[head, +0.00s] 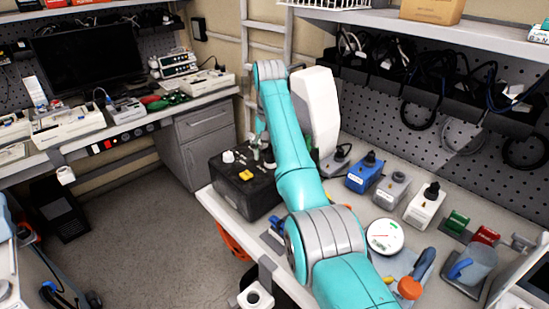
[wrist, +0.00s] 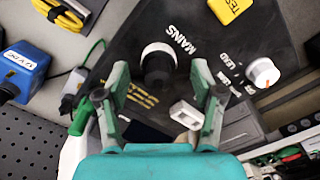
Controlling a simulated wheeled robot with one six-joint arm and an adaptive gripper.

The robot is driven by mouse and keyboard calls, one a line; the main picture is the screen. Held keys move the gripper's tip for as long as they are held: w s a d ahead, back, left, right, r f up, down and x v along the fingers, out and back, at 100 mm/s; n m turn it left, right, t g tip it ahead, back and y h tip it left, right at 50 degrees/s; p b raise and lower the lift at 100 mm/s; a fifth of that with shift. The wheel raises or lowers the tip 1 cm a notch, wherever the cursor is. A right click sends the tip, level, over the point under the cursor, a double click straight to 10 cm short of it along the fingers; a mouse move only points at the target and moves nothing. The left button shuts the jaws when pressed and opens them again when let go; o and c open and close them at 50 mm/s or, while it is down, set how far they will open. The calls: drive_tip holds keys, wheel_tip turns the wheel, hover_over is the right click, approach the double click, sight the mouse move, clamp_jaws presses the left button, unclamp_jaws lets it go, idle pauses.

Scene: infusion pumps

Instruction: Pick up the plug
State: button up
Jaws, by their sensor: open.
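A black round plug-like piece (wrist: 158,66) with a pale collar stands on the black panel beside the word MAINS in the wrist view; I take it to be the plug. My gripper (wrist: 160,84) is open, its two fingers on either side of this piece with gaps between. The fingers look empty. A small white block (wrist: 186,113) sits on the panel near the right finger. In the head view my gripper (head: 258,147) is over the black box (head: 228,192), and the plug is hard to make out there.
The black box also carries a yellow block (head: 246,175) and a white knob (head: 228,157). To the right on the bench stand a blue box (head: 363,172), a grey box (head: 391,189) and a white box (head: 425,207). A round white dial (head: 384,237) lies nearer.

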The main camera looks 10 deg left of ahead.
drive_tip(key=shift+f, duration=0.1)
drive_tip(key=c, duration=1.1)
drive_tip(key=shift+c, duration=0.2)
